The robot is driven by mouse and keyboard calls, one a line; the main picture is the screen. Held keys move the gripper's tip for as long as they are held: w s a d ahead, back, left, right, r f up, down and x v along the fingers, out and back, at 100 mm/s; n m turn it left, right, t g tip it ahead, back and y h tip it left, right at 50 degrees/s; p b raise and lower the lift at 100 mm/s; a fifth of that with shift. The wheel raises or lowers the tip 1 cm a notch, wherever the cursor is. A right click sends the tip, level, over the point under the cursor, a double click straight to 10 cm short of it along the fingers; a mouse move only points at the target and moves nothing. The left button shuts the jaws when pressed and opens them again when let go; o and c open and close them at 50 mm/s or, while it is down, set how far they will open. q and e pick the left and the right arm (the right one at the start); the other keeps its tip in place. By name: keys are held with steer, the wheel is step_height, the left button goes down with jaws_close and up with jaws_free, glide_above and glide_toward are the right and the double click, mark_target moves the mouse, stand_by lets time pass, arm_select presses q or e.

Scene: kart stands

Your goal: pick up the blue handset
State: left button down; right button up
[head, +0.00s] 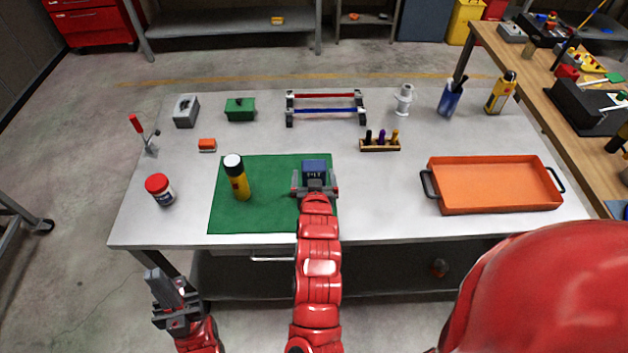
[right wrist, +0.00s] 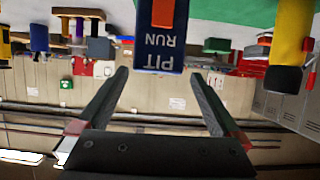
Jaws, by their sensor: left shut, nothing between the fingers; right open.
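The blue handset (head: 314,166), a dark blue block, stands on the green mat (head: 270,215) near its right side. In the right wrist view the handset (right wrist: 158,48) shows upside down, with an orange patch and the words "PIT RUN". My right gripper (head: 315,188) is open in front of the handset. In its wrist view the fingertips (right wrist: 159,76) lie to either side of the handset's near end; I cannot tell whether they touch it. The handset's lower part is hidden by the gripper in the head view. My left gripper (head: 172,292) is shut and empty, off the table's front edge.
An orange tray (head: 495,185) lies at the right. A red-and-blue bar rack (head: 326,108) and a small wooden holder (head: 380,146) stand behind. The table front is clear.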

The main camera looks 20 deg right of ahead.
mark_target(315, 171)
steer(key=p+x, duration=0.2)
steer(key=x, duration=0.1)
steer(key=shift+w+d, duration=0.25)
steer(key=shift+d, duration=0.05)
steer(key=shift+w+d+f, duration=0.1)
steer(key=shift+w+f, duration=0.3)
steer(key=shift+w, duration=0.2)
jaws_close()
